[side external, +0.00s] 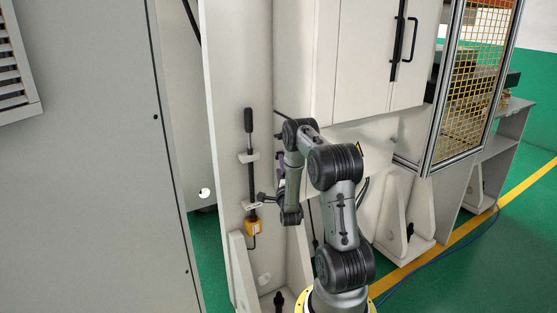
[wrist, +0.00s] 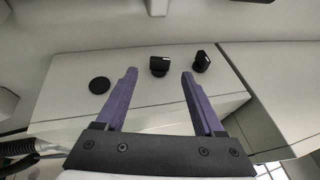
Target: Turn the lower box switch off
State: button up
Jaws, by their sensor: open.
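In the wrist view, a pale box face carries a black switch knob (wrist: 159,66), a second black knob (wrist: 201,61) to its right, and a flat round black disc (wrist: 99,85) to its left. I cannot tell which one is the lower box switch, or its setting. My gripper (wrist: 160,74) has its two purple fingers spread with nothing between them. The middle knob appears between and just beyond the fingertips, with no visible contact. In the side view, my gripper (side external: 281,166) is partly hidden by my arm near the pale cabinet, and the knobs cannot be made out.
Cabinet doors with dark handles (side external: 409,40) stand above right. A mesh-windowed enclosure (side external: 482,60) is farther right. Green floor (side external: 500,240) is open at right.

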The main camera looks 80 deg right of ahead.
jog(key=shift+x, duration=2.65)
grip_shut()
